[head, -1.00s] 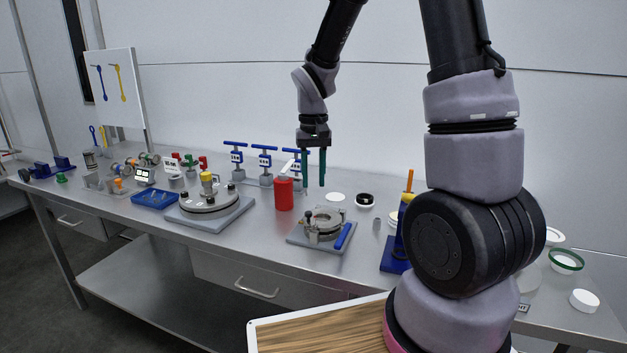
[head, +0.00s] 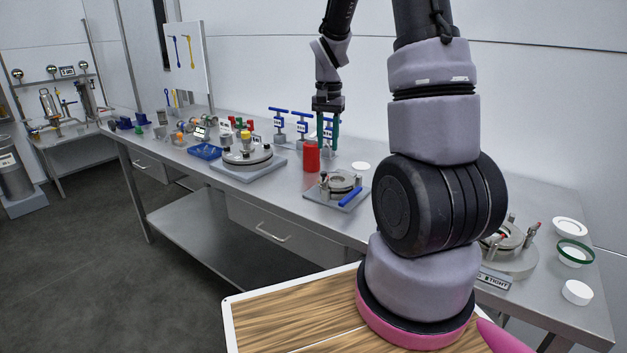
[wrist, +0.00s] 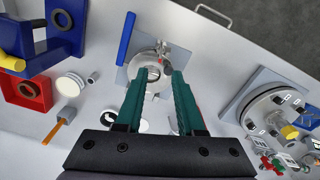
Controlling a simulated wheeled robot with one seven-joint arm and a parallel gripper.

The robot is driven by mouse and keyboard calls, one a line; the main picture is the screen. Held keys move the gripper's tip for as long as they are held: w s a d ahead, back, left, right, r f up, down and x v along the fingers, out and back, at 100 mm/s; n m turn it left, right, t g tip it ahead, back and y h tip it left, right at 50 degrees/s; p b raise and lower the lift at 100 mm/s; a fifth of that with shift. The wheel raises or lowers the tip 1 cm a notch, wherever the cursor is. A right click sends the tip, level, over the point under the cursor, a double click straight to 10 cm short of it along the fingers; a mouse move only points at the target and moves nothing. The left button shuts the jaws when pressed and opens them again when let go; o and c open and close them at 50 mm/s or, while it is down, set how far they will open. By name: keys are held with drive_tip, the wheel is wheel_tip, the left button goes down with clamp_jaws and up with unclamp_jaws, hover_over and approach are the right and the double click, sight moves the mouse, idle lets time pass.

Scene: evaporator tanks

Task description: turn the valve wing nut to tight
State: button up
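My gripper (head: 328,148) hangs over the bench, pointing down, its two green fingers apart and empty. In the wrist view the open fingers (wrist: 158,78) lie over a small round clamp device on a grey plate. A round metal fitting (head: 503,237) with upright posts and red-tipped parts stands at the right of the bench, partly hidden behind my arm. A plate reading TIGHT (head: 494,279) is in front of it. I cannot clearly make out which part is the wing nut. My gripper is well to the left of this fitting and apart from it.
Near my gripper stand a red cylinder (head: 311,157) and the clamp device's plate with a blue bar (head: 350,197). White and green rings (head: 575,252) lie at the right edge.

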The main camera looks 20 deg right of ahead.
sight(326, 179)
wheel_tip(326, 179, down, 11)
drive_tip(key=shift+a+r, duration=0.1)
idle(0.4)
clamp_jaws()
